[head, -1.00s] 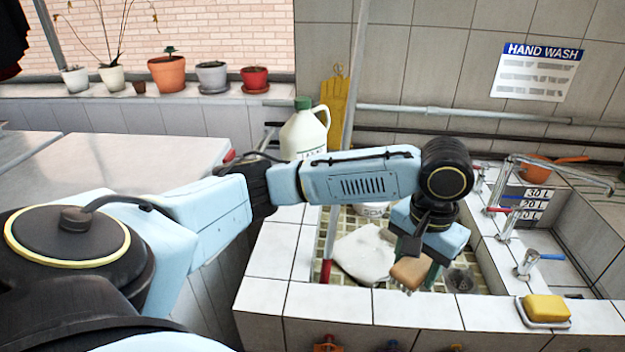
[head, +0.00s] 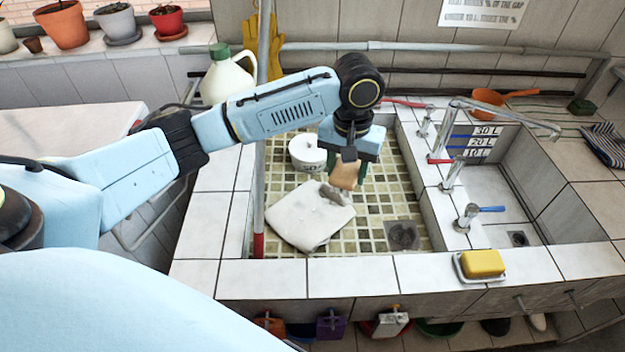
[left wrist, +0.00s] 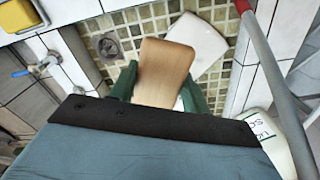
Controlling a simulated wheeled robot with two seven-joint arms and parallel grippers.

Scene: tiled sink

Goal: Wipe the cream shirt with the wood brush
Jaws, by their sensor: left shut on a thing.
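The cream shirt (head: 298,222) lies as a folded, pale pad on the tiled floor of the large sink, with a grey patch near its upper right corner. My left gripper (head: 354,180) is shut on the wood brush (head: 345,174) and holds it over the sink, at the shirt's upper right edge. In the left wrist view the brush (left wrist: 164,75) sits between the green fingers and covers part of the shirt (left wrist: 197,42). I cannot tell whether the bristles touch the cloth. My right gripper is not in view.
A white round container (head: 307,152) stands behind the shirt. A drain (head: 402,235) is to its right.

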